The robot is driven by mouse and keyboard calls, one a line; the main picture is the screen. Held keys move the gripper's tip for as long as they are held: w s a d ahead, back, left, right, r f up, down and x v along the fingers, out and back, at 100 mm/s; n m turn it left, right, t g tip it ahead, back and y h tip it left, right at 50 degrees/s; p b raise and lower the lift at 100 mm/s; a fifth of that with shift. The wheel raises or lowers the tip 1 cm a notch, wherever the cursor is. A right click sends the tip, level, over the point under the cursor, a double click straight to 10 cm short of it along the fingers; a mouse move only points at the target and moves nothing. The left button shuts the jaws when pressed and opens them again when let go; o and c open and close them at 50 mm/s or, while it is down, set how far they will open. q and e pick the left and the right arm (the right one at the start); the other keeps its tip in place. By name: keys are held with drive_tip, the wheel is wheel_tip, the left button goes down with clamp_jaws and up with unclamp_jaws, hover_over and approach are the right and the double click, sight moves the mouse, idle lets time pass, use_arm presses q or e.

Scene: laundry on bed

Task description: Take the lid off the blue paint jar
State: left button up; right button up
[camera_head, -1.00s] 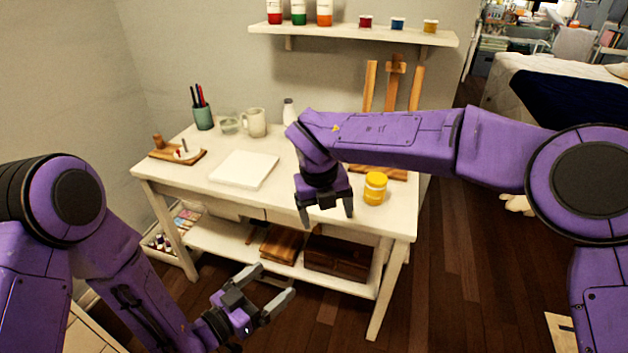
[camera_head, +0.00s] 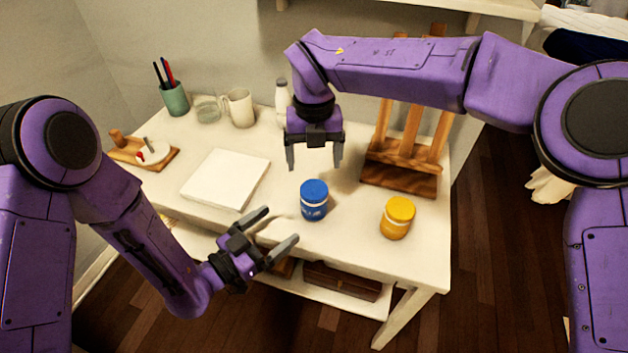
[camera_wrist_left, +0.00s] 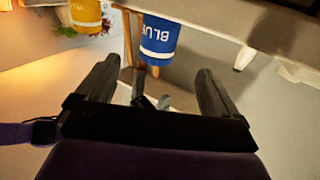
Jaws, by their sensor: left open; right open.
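The blue paint jar (camera_head: 312,207) stands upright near the front edge of the white table, with its blue lid (camera_head: 314,188) on top. In the left wrist view the jar (camera_wrist_left: 160,36) shows upside down, its "BLUE" label inverted, beyond my left fingertips. My left gripper (camera_head: 281,224) is open and empty, at the table's front edge, just left of the jar and apart from it. It also shows in the left wrist view (camera_wrist_left: 159,66). My right gripper (camera_head: 314,166) is open and empty, pointing down above and behind the jar in the head view.
A yellow jar (camera_head: 397,218) stands right of the blue one. A wooden easel (camera_head: 400,176) is behind it. A white pad (camera_head: 226,178) lies to the left. A mug (camera_head: 239,107), white bottle (camera_head: 283,95) and pen cup (camera_head: 174,100) stand farther back.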

sight(304, 205)
use_arm(q)
drive_tip(key=shift+w+d, duration=0.1)
drive_tip(key=shift+w, duration=0.3)
use_arm(e)
drive_tip(key=shift+w, duration=0.3)
use_arm(q)
drive_tip(key=shift+w+d, duration=0.25)
use_arm(e)
drive_tip(key=shift+s+a+r, duration=0.1)
use_arm(q)
drive_tip(key=d, duration=0.1)
drive_tip(key=w+d, duration=0.1)
drive_tip(key=shift+w+d+r, duration=0.1)
drive_tip(key=shift+d+r, duration=0.25)
drive_tip(key=x, duration=0.6)
drive_tip(key=shift+w+a+f, duration=0.2)
drive_tip(key=shift+f, duration=0.15)
use_arm(e)
drive_tip(key=shift+s, duration=0.25)
use_arm(q)
drive_tip(key=shift+d+r, duration=0.15)
drive_tip(key=shift+r, duration=0.05)
use_arm(e)
drive_tip(key=shift+s+r, duration=0.2)
